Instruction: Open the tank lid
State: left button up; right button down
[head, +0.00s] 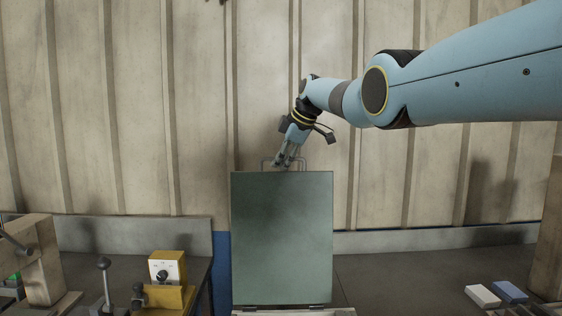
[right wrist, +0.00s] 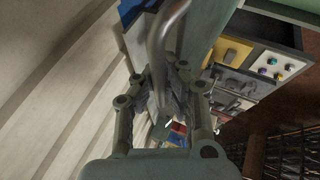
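The tank lid (head: 282,240) is a flat grey-green panel in the middle of the head view. It appears to stand up steeply, with a hinge strip along its bottom edge. A thin metal handle (head: 304,162) sticks up past its top edge. My right gripper (head: 283,160) is at the left part of this handle. In the right wrist view the handle bar (right wrist: 161,45) runs between the fingers of the right gripper (right wrist: 164,98), which look closed on it. The exact finger contact is partly hidden. My left gripper is out of view.
A yellow box with a dial (head: 168,270) and a black-knobbed lever (head: 104,266) stand on the left bench. Two small blocks, one white (head: 482,296) and one blue (head: 510,291), lie on the right bench. A ribbed wall (head: 170,110) stands close behind the lid.

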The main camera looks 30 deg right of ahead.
jog(key=shift+r, duration=0.3)
jog(key=c, duration=1.4)
grip_release()
jog(key=shift+c, duration=0.2)
jog(key=shift+o, duration=0.3)
jog(key=shift+s, duration=0.1)
jog(key=shift+f, duration=0.1)
jog(key=v, duration=1.2)
